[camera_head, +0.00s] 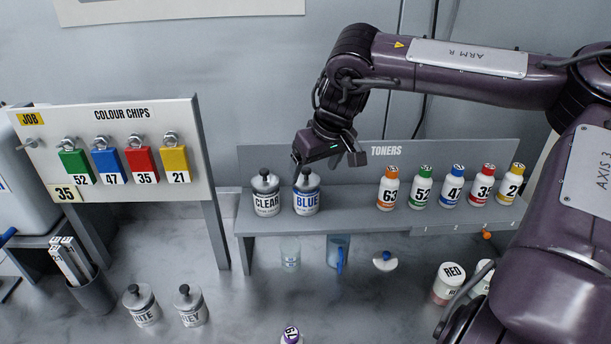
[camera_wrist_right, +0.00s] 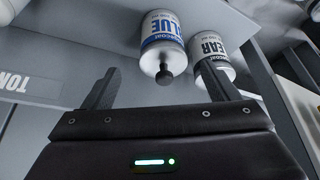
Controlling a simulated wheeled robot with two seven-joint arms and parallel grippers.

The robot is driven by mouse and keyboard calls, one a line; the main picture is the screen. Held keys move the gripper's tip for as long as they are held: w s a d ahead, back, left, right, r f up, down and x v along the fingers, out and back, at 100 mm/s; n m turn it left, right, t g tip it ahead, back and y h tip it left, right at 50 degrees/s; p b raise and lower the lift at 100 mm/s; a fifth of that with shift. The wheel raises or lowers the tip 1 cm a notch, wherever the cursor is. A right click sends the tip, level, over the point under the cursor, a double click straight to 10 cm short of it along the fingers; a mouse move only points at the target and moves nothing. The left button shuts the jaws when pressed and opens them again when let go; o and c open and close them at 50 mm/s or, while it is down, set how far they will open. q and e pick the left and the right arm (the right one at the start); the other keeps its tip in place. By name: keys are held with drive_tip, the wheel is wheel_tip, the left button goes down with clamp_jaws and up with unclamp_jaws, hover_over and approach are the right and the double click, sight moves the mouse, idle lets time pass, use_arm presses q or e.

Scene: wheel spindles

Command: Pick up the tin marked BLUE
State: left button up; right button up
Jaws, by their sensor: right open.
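The tin marked BLUE (camera_head: 306,199) is a white tin with a blue label band and a dark-knobbed lid, upright on the toner shelf. In the right wrist view the BLUE tin (camera_wrist_right: 162,42) appears ahead of and roughly between the fingers, its knob toward me. My right gripper (camera_head: 325,164) is open and empty, just above and behind the BLUE tin's lid in the head view. It also shows in the right wrist view (camera_wrist_right: 159,72) with its fingers apart. My left gripper is not in view.
The tin marked CLEAR (camera_head: 266,199) stands close left of BLUE, near one finger in the wrist view. Several toner bottles (camera_head: 388,190) stand to the right on the shelf (camera_head: 345,220). The TONERS back panel (camera_head: 440,152) rises behind. Shelf space right of BLUE is free.

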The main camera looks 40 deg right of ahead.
sight(309, 182)
drive_tip(key=shift+w+d+f, duration=0.1)
drive_tip(key=shift+w, duration=0.05)
drive_tip(key=shift+w+f, duration=0.1)
drive_tip(key=shift+f, duration=0.3)
drive_tip(key=shift+w+f+p, duration=0.1)
drive_tip(key=shift+f+p, duration=0.5)
drive_tip(key=shift+f, duration=0.05)
drive_tip(key=p+x, duration=0.1)
drive_tip(key=x, duration=0.3)
drive_tip(key=shift+f+p, duration=0.15)
drive_tip(key=shift+p, duration=0.25)
drive_tip(key=shift+w+f, duration=0.15)
drive_tip(key=shift+f, duration=0.2)
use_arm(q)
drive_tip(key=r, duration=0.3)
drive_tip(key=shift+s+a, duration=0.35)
use_arm(e)
drive_tip(key=shift+a, duration=0.2)
